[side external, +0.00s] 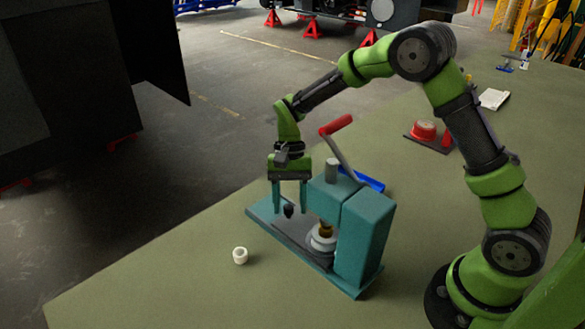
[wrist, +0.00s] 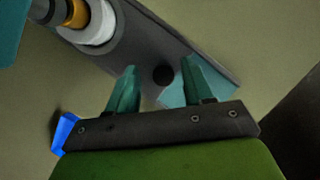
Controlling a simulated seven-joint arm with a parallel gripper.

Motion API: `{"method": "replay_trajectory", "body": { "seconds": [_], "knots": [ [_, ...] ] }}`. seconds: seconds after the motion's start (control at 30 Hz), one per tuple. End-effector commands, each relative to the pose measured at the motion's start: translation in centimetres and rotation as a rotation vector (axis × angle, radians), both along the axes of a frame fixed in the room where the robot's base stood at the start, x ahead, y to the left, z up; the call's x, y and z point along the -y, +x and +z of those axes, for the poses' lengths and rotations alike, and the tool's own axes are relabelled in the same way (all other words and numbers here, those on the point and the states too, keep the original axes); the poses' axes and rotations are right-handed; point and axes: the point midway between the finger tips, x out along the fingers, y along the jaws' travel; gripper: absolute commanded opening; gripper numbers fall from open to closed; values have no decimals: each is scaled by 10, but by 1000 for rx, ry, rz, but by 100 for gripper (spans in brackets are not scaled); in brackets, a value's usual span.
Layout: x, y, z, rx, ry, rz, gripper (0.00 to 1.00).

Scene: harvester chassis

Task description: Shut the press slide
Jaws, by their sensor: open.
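The teal press (side external: 365,235) stands on the bench with its red-handled lever (side external: 336,124) raised. Its dark grey slide (side external: 300,243) lies along the teal base and extends out from the press body; it also shows in the wrist view (wrist: 150,45). A white round holder (side external: 321,243) with a brass-coloured part (side external: 326,230) sits by the press body. A black knob (side external: 288,211) stands near the slide's outer end. My gripper (side external: 290,208) is open and points down, its fingers on either side of the knob. In the wrist view the knob (wrist: 163,75) lies between the fingertips, apart from both.

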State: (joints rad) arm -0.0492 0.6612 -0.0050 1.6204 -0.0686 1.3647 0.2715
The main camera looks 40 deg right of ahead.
Motion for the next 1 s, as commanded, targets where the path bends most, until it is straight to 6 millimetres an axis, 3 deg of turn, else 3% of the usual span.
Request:
{"method": "replay_trajectory", "body": {
  "seconds": [0.17, 0.5, 0.7, 1.0],
  "knots": [
    [7, 8, 22, 7, -1, -3, 51],
    [30, 30, 98, 7, -2, -2, 51],
    [40, 40, 134, 4, -2, -2, 51],
    [46, 45, 154, 0, -1, -1, 51]
  ]
}}
